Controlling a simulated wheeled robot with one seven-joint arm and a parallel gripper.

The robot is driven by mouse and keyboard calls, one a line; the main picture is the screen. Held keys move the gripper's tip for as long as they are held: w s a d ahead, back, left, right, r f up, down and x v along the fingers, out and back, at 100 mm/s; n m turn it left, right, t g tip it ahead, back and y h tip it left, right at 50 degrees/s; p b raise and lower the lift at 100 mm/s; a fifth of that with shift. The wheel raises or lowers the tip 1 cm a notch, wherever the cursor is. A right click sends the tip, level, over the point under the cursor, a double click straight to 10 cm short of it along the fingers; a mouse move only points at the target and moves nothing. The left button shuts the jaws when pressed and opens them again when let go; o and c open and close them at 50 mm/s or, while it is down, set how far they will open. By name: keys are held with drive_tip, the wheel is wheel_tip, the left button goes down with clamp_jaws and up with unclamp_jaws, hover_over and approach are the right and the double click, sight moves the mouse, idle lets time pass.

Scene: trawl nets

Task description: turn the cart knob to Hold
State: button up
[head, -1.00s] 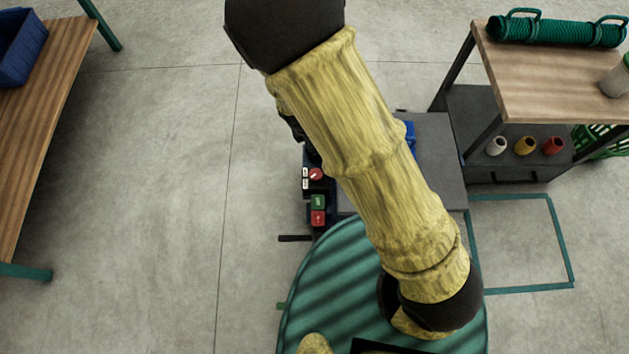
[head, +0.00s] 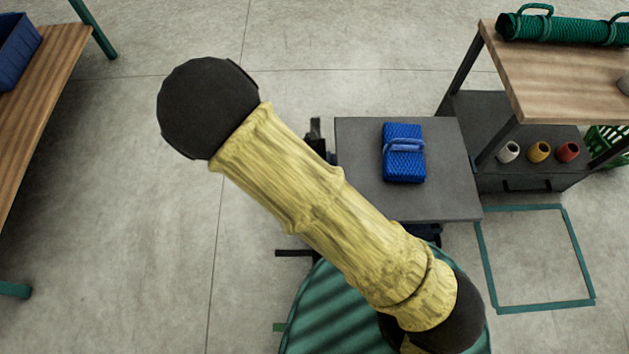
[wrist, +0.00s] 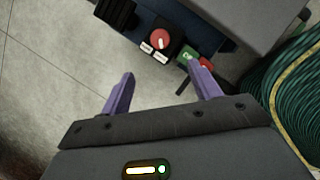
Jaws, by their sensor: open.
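The cart knob (wrist: 160,39) is a round red dial with a pale pointer line, on a dark panel at the cart's side in the wrist view. Two small white labels (wrist: 153,52) sit beside it; their words are too small to read. A green button (wrist: 188,58) and a red button (wrist: 206,64) are to its right. My gripper (wrist: 165,83) is open and empty, its two purple fingers spread below the knob in the picture and apart from it. In the head view my arm hides the knob and the gripper.
The grey cart top (head: 355,155) carries a blue netted bundle (head: 404,153). A wooden workbench (head: 560,85) stands at the right, with small jars on its lower shelf. A wooden table (head: 45,95) is at the left. Floor between table and cart is clear.

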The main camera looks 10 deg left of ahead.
drive_tip(key=b+x, duration=0.7)
drive_tip(key=x, duration=0.9)
drive_tip(key=shift+b, duration=0.35)
drive_tip(key=c, duration=1)
